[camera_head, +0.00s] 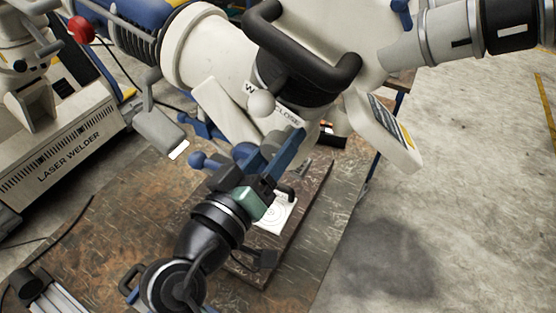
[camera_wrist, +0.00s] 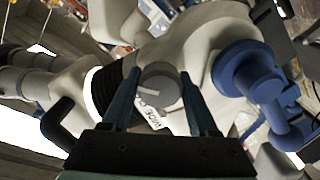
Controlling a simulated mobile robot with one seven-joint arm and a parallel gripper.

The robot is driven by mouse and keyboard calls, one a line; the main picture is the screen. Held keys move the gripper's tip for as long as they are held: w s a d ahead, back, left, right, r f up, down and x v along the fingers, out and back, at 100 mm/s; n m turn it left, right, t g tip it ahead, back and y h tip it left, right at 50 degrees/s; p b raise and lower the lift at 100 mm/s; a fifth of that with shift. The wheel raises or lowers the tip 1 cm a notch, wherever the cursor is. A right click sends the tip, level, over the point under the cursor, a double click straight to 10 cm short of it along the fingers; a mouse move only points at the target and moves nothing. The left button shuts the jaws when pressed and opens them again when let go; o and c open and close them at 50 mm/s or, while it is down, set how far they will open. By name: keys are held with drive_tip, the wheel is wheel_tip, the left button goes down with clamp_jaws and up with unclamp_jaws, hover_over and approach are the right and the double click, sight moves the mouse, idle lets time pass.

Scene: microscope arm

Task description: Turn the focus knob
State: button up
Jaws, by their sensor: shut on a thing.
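The focus knob (camera_wrist: 158,84) is a grey round knob with a white mark, on the pale microscope body. In the wrist view it sits between the two blue fingers of my gripper (camera_wrist: 160,90), which is shut on it. A white label partly reading "WIDE" (camera_wrist: 150,116) shows just below the knob. In the head view my gripper (camera_head: 286,143) reaches up to the underside of the microscope head (camera_head: 208,45), beside a label ending in "CLOSE". The fingers hide part of the contact there.
A black handlebar (camera_head: 310,60) and a pale screen panel (camera_head: 385,133) stick out near the gripper. Blue knobs are close by in the wrist view (camera_wrist: 245,70). The brown worktable (camera_head: 110,230) lies below, with a laser welder (camera_head: 75,155) at left. Concrete floor at right is open.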

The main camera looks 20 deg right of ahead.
drive_tip(key=m+b, duration=0.2)
drive_tip(key=b, duration=0.1)
drive_tip(key=shift+f, duration=0.2)
drive_tip(key=shift+r+m+b, duration=0.1)
drive_tip(key=shift+m+b, duration=0.4)
drive_tip(key=shift+r, duration=0.1)
drive_tip(key=o, duration=1.4)
drive_tip(key=shift+c, duration=0.2)
drive_tip(key=b+v, duration=0.3)
drive_tip(key=v, duration=1)
